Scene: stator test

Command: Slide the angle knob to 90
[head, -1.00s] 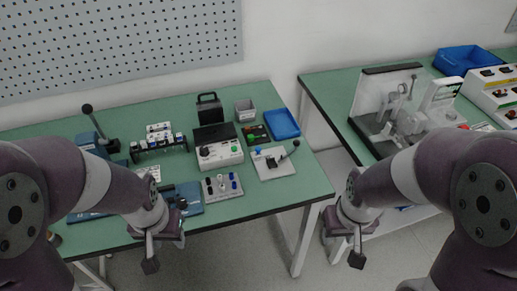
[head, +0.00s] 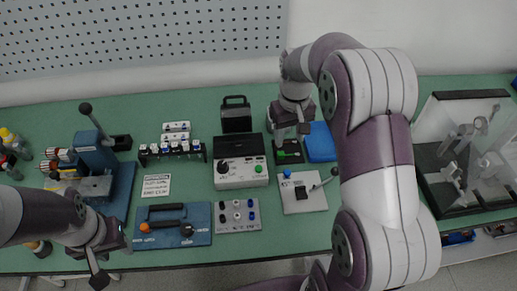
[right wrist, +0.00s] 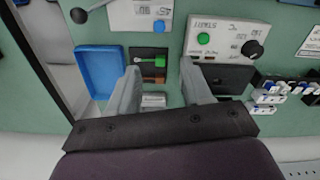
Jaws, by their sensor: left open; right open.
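I cannot tell for sure which part is the angle knob. A white plate (head: 315,203) holds a blue knob (head: 287,173), a black block and a tilted lever (head: 325,180); its printed marks show only partly at the top of the right wrist view (right wrist: 143,10). A white box (head: 240,178) to its left has a black dial (head: 223,168) and a green button. My right gripper (head: 303,138) is open and empty behind the plate, above the back of the table. Its spread fingers show in the right wrist view (right wrist: 160,90). My left gripper (head: 98,275) is open near the table's front left.
A blue tray (head: 320,142) and a small black and green panel (head: 288,152) lie under my right gripper. A rack (head: 172,150), a button panel (head: 237,217) and a blue board (head: 172,238) stand further left. A clear-walled fixture (head: 450,195) stands at right.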

